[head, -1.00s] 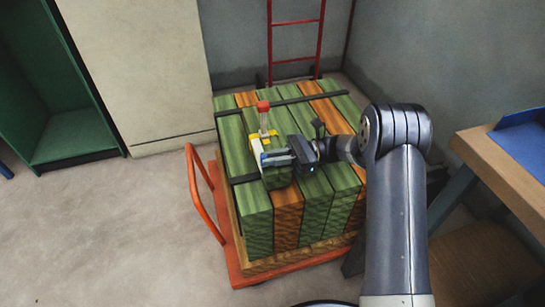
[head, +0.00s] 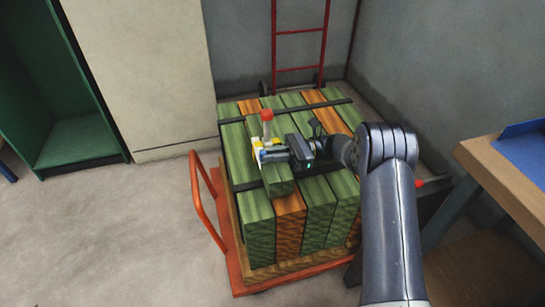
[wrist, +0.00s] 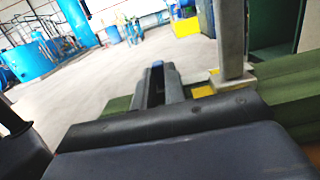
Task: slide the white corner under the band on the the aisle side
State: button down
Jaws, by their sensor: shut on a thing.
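The load (head: 242,160) is a block of long green and orange striped beams with two dark bands across it. The near band (head: 246,185) runs left to right below my gripper. My gripper (head: 268,153) is over the load's left part, its jaws shut on a small piece. Only a pale bit shows at the fingertips in the head view, and I take it for the white corner; its seating against the band is hidden. In the wrist view my fingers (wrist: 158,85) point ahead, and the piece is not clear.
A pale post with a red top (head: 267,115) and yellow base stands just beyond my fingers; it also shows in the wrist view (wrist: 230,45). The load rests on an orange cart (head: 235,262) with a handle at left. A red ladder-like frame (head: 300,45) stands behind, a bench (head: 500,165) at right.

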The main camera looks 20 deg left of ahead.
jog(key=shift+w, duration=0.1)
jog(key=c, duration=1.4)
grip_release()
jog(key=p+v, duration=0.2)
jog(key=v, duration=0.6)
jog(key=shift+w+d, duration=0.2)
jog(key=shift+d, duration=0.1)
jog(key=shift+w+d+r+p, duration=0.15)
jog(key=shift+r+p, duration=0.1)
jog(key=shift+p, duration=0.55)
jog(key=shift+d+p, duration=0.2)
jog(key=shift+p, duration=0.15)
jog(key=shift+w+d+f+p, duration=0.3)
jog(key=shift+w+d+p, duration=0.05)
jog(key=shift+d+p, duration=0.2)
